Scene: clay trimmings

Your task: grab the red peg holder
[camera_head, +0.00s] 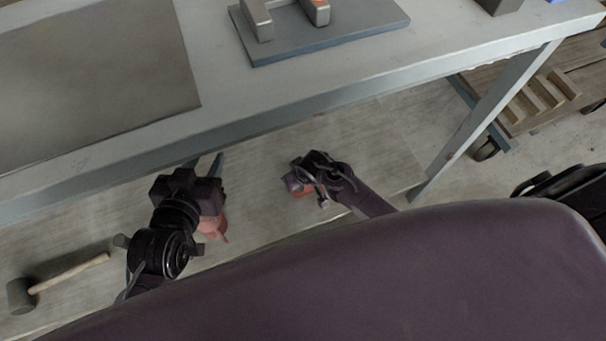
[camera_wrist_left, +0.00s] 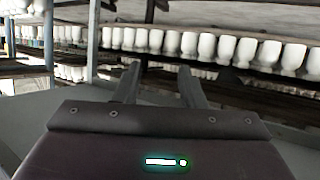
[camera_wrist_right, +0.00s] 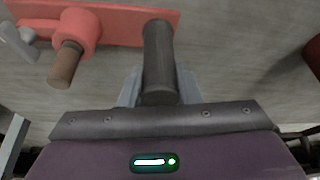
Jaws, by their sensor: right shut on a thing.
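The red peg holder (camera_wrist_right: 120,20) lies on the wooden-looking lower shelf, seen at the top of the right wrist view. It has a flat red plate, a red boss with a brown peg (camera_wrist_right: 66,64), and a dark upright cylinder (camera_wrist_right: 158,55). My right gripper (camera_wrist_right: 158,80) is shut on that dark cylinder. In the head view my right gripper (camera_head: 308,178) covers most of the holder; only a bit of red (camera_head: 303,192) shows. My left gripper (camera_head: 208,163) is to the left, below the table edge. In the left wrist view its fingers (camera_wrist_left: 160,72) are apart and empty.
A pinkish-red object (camera_head: 213,226) is partly hidden beneath my left arm. A mallet (camera_head: 60,278) lies at the lower left. The table (camera_head: 330,85) overhangs the shelf, with a leg (camera_head: 480,125) at the right. White cups (camera_wrist_left: 210,45) line racks beyond my left gripper.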

